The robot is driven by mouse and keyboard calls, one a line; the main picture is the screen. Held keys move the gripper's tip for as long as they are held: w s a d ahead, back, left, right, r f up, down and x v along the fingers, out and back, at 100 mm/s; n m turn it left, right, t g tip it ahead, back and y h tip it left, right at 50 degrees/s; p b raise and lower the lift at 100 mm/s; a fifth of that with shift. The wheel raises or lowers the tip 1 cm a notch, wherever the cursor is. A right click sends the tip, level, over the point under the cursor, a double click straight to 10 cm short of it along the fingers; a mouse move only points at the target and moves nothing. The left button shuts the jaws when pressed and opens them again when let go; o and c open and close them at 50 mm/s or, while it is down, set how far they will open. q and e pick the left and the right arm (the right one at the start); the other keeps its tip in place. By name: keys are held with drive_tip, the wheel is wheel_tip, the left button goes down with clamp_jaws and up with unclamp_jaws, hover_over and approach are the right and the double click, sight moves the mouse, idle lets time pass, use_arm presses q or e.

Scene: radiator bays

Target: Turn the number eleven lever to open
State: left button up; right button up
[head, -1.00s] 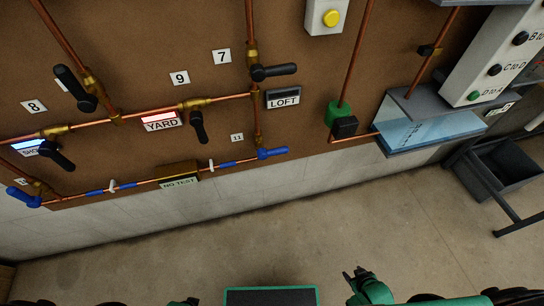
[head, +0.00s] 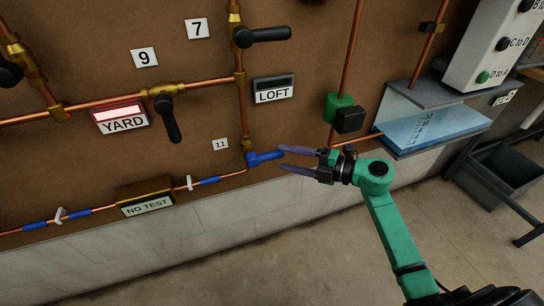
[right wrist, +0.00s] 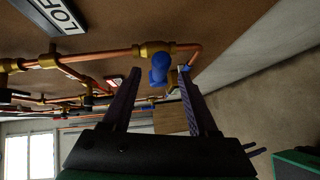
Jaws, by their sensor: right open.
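The number eleven lever (head: 266,157) is a short blue handle on a brass valve, just right of the small "11" plate (head: 220,144). It points right, roughly crosswise to the vertical copper pipe above it. My right gripper (head: 283,158) is open, reaching from the right with its fingertips at the lever's free end. In the right wrist view the blue lever (right wrist: 160,70) shows between the two open fingers (right wrist: 160,80). I cannot tell whether a finger touches it. My left gripper is out of view.
Black levers by plates 7 (head: 264,34) and 9 (head: 168,118) are above. A green-and-black fitting (head: 345,115) and a blue-water tank (head: 430,128) are at right. The floor below is clear.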

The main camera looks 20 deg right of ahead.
sight(279, 157)
drive_tip(key=x, duration=0.4)
drive_tip(key=shift+w+a+f, duration=0.1)
drive_tip(key=shift+w+a, duration=0.15)
clamp_jaws()
idle(1.1)
